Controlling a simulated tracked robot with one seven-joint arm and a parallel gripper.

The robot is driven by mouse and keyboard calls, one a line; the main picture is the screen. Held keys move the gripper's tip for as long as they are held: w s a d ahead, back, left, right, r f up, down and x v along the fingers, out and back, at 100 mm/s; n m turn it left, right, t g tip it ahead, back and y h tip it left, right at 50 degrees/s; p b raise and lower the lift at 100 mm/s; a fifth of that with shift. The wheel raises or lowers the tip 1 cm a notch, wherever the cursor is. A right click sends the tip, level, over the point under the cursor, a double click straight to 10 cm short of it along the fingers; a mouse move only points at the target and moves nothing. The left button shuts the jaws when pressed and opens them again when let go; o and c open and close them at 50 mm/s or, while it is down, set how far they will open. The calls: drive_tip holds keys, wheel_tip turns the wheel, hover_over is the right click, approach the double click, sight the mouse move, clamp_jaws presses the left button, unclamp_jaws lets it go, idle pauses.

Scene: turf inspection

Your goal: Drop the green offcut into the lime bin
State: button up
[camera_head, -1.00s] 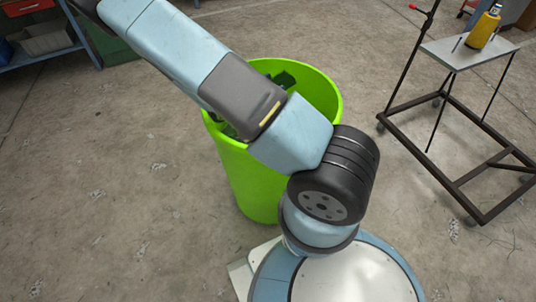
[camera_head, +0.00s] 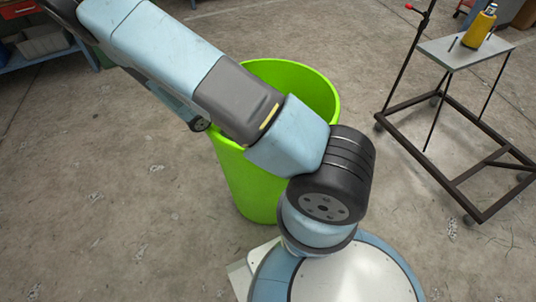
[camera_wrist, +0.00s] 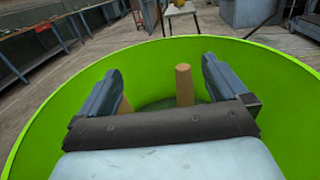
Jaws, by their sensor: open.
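The lime bin (camera_head: 255,185) stands upright on the floor, partly behind my arm in the head view. Its bright green rim and inner wall (camera_wrist: 60,105) surround my gripper in the wrist view. My gripper (camera_wrist: 160,68) is open, its two dark fingers wide apart over the bin, with nothing held between them. The head view does not show the gripper, which is hidden by my arm. I cannot make out the green offcut for certain; the low part of the bin's inside looks darker green.
A tan post-like piece (camera_wrist: 184,85) stands in the bin beyond the fingers, and another (camera_wrist: 125,106) shows by the left finger. A dark metal frame stand (camera_head: 455,150) with a yellow bottle (camera_head: 480,28) is at right. Open concrete floor (camera_head: 80,200) lies left.

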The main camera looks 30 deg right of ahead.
drive_tip(key=a, duration=0.7)
drive_tip(key=shift+s, duration=0.45)
drive_tip(key=s+r+m+t+y, duration=0.1)
drive_tip(key=s+r+m+y, duration=0.5)
drive_tip(key=r, duration=0.5)
drive_tip(key=s+d+r+m+t+y, duration=0.1)
drive_tip(key=s+r+m+y, duration=0.5)
drive_tip(key=s+r, duration=0.3)
drive_tip(key=s+d+r+m+t+y, duration=0.1)
drive_tip(key=s+r+m+y, duration=0.4)
drive_tip(key=r, duration=1)
drive_tip(key=s+m, duration=0.2)
drive_tip(key=s, duration=0.1)
drive_tip(key=shift+s+d+r+m+y, duration=0.15)
drive_tip(key=shift+s+r+m+y, duration=0.15)
drive_tip(key=shift+y, duration=0.1)
